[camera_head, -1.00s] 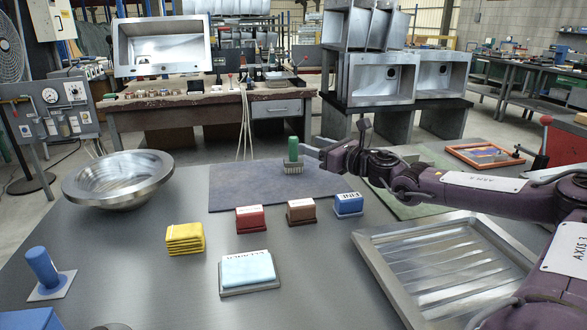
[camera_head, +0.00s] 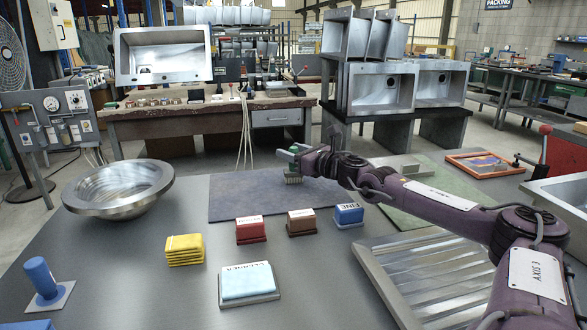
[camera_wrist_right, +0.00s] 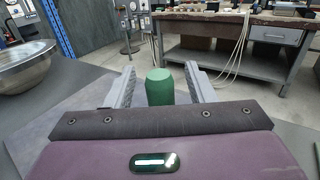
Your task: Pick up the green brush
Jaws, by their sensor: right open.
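The green brush (camera_head: 292,179) stands upright on the dark blue mat (camera_head: 240,200), bristles down, near the mat's far edge. In the head view its handle is mostly hidden behind my right gripper (camera_head: 291,156), which is at handle height. In the right wrist view the green handle (camera_wrist_right: 159,88) stands between the two fingers of my right gripper (camera_wrist_right: 160,82). The fingers are open, with a gap visible on both sides of the handle. My left gripper is not in view.
Red (camera_head: 250,229), brown (camera_head: 301,221) and blue (camera_head: 348,214) blocks stand in front of the mat. A metal bowl (camera_head: 118,190) is at left, yellow sponges (camera_head: 184,249) nearer. A ribbed metal tray (camera_head: 420,270) lies under my right arm. The left half of the mat is clear.

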